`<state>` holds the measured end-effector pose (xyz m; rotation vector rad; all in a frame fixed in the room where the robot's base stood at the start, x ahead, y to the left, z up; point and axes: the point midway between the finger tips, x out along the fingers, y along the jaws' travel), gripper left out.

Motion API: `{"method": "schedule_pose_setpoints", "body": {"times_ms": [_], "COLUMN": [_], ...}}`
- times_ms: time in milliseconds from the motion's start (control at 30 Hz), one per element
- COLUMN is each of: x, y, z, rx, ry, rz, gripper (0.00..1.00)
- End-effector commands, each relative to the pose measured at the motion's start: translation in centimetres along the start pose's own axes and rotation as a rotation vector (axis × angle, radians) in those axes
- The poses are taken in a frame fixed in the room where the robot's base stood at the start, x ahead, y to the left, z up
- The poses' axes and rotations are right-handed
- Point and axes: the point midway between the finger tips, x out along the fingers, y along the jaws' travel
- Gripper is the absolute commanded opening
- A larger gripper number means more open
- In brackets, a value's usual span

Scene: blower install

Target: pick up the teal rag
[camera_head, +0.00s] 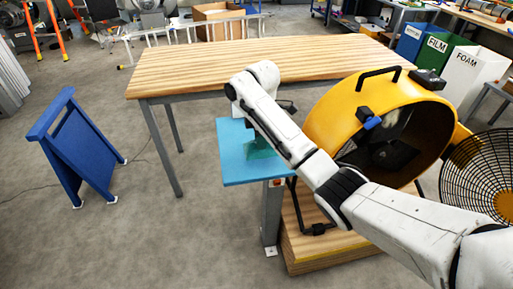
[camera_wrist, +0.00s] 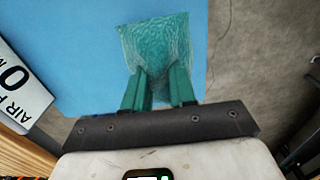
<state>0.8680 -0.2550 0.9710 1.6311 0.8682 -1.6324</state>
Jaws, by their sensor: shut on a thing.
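The teal rag (camera_wrist: 155,45) shows in the wrist view between and beyond the two green fingers of my gripper (camera_wrist: 160,82). The fingers are shut on the rag, which bunches between them and spreads out past their tips. The rag is over the blue tabletop of a small stand (camera_head: 232,165); I cannot tell whether it touches the surface. In the head view the rag (camera_head: 260,150) is partly hidden behind my arm, and the gripper is mostly hidden too.
A yellow drum blower (camera_head: 330,105) stands on a wooden platform (camera_head: 300,250) right of the blue stand. A long wooden table (camera_head: 200,65) is behind. A blue frame (camera_head: 80,150) stands at left. A fan grille (camera_head: 475,180) is at right.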

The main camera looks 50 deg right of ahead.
Motion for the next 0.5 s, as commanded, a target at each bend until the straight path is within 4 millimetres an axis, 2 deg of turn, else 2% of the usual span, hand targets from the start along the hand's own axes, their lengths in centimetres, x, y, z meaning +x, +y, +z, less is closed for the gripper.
{"method": "schedule_pose_setpoints", "body": {"times_ms": [67,333,500], "x": [-1.9,-5.5,-7.2], "y": [-0.4,-1.9,-4.0], "z": [0.9,3.4,6.8], "rx": [0.002,0.004,0.007], "ry": [0.0,0.0,0.0], "rz": [0.003,0.0,0.001], "gripper": [0.0,0.0,0.0]}}
